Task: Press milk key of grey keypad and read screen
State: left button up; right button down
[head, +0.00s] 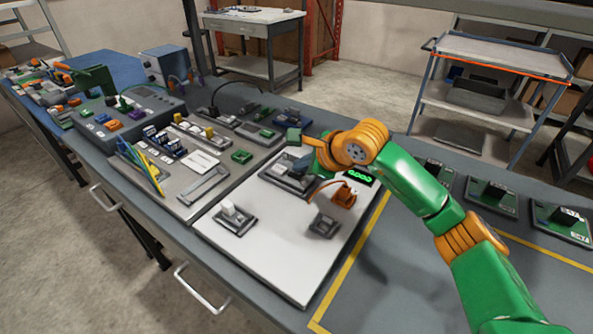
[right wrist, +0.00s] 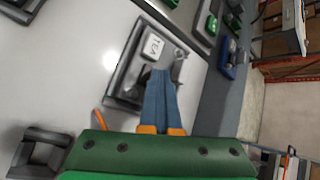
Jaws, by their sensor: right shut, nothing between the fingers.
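A dark grey keypad frame (head: 272,179) lies on the white board, and its rim shows in the right wrist view (right wrist: 122,87). One white key (right wrist: 153,47) in it bears letters that look like TEA; no milk label is readable. My right gripper (head: 301,164) is shut and empty, pointing down over the keypad. Its blue fingertips (right wrist: 161,72) cover part of the keypad beside the white key, and I cannot tell whether they touch a key. A small dark screen (head: 360,177) with green characters stands behind and to the right, too small to read. My left gripper is out of view.
A grey block with a white top (head: 235,216), another grey block (head: 325,225) and an orange item (head: 343,194) are on the white board (head: 268,262). A grey panel with cards and parts (head: 205,187) lies left. Several green units (head: 490,196) stand right.

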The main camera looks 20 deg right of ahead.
aim_at(301, 175)
jog(key=shift+r+p, duration=0.55)
jog(key=shift+r, duration=0.3)
notch_tip(301, 175, up, 5)
jog(key=p, duration=0.3)
jog(key=shift+r+p, duration=0.1)
jog(key=shift+p, duration=0.25)
